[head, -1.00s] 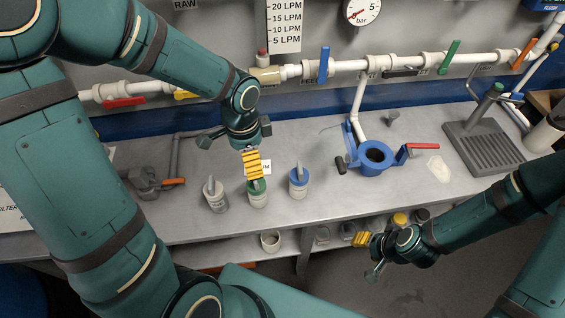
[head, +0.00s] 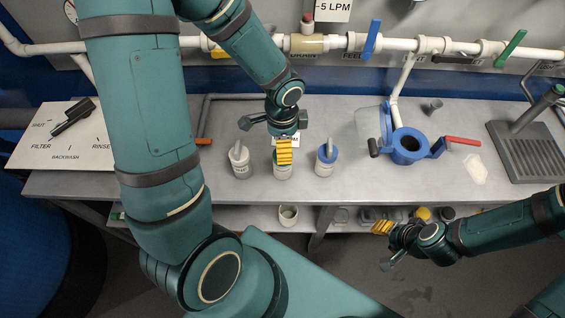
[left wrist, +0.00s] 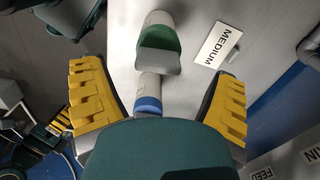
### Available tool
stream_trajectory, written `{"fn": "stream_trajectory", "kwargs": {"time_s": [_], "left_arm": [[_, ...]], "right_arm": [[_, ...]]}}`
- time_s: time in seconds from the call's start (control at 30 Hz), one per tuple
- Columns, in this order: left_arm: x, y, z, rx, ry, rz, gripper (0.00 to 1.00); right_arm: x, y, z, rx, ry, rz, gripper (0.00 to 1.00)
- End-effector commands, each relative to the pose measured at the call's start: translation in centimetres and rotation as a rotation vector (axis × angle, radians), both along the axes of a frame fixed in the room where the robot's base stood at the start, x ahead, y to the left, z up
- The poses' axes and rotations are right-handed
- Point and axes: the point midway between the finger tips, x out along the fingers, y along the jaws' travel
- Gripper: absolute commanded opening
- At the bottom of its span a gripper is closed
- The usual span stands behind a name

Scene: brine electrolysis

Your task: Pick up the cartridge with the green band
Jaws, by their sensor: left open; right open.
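The cartridge with the green band (left wrist: 160,40) stands on the bench, with its green top and grey tab between and beyond my open left fingers in the left wrist view. In the head view the green-banded cartridge (head: 282,172) is mostly hidden behind my left gripper (head: 284,152). In the left wrist view my left gripper (left wrist: 158,100) is open, with yellow pads on both sides, and holds nothing. My right gripper (head: 383,228) is open and empty in front of the bench, away from the cartridges.
A grey-topped cartridge (head: 240,162) stands left of the green one, and a blue-banded cartridge (head: 325,162) stands right of it. A label reading MEDIUM (left wrist: 220,44) lies beside the green cartridge. A blue housing (head: 408,147) with a red handle stands farther right.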

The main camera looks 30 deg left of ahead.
Motion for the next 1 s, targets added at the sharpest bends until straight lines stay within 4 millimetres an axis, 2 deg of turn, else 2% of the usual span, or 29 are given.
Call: {"fn": "stream_trajectory", "kwargs": {"time_s": [0.03, 0.2, 0.53, 0.67, 0.7, 0.77, 1.0], "left_arm": [[-0.2, -0.1, -1.1, 0.0, 0.004, -0.002, 0.87], [-0.2, -0.1, -3.2, 0.0, 0.003, 0.0, 0.87], [-0.2, -0.1, -3.6, 0.0, 0.0, 0.0, 0.86], [-0.2, -0.1, -3.5, 0.0, 0.0, 0.0, 0.41], [-0.2, -0.1, -3.5, 0.0, 0.0, 0.0, 0.27], [-0.2, -0.1, -3.5, 0.0, 0.0, 0.0, 0.06], [-0.2, -0.1, -3.5, -0.001, -0.001, 0.0, 0.06]], "right_arm": [[-0.1, 0.0, -0.5, 0.0, 0.002, 0.002, 0.47], [-0.3, 0.1, -1.1, 0.002, 0.007, 0.006, 0.47], [-0.4, 0.1, -1.1, 0.002, 0.009, 0.007, 0.47], [-0.4, 0.1, -1.1, 0.002, 0.008, 0.006, 0.47], [-0.4, 0.1, -1.1, 0.002, 0.008, 0.006, 0.47], [-0.4, 0.1, -1.1, 0.002, 0.008, 0.006, 0.47], [-0.4, 0.1, -1.0, 0.002, 0.008, 0.006, 0.47]]}}
